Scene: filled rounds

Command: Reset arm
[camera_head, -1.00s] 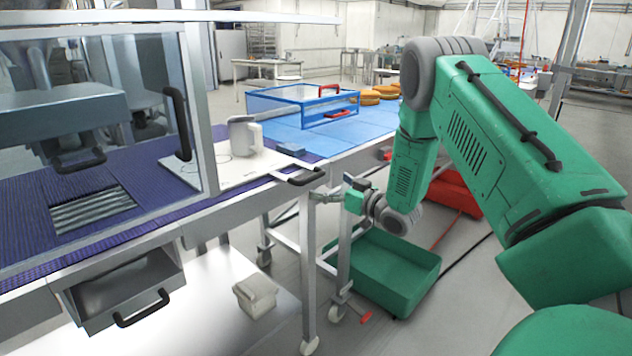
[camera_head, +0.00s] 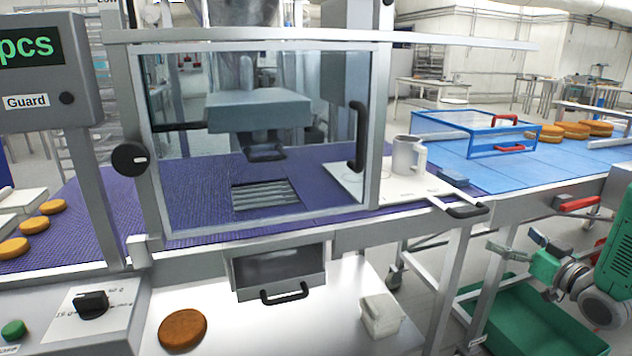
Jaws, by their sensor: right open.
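My right gripper (camera_head: 522,246) is at the right side of the head view, with its green wrist and part of my arm behind it. Its fingers are apart and empty. It hangs in front of the conveyor table's near edge, above a green bin (camera_head: 530,318) on the floor. My left gripper is outside the view.
A guarded machine (camera_head: 385,130) stands over a purple belt (camera_head: 110,215). A white jug (camera_head: 408,155) stands on a white board (camera_head: 385,188). A blue-framed box (camera_head: 470,125) and round cakes (camera_head: 570,130) are on the blue belt (camera_head: 500,175). One brown round (camera_head: 182,330) lies below.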

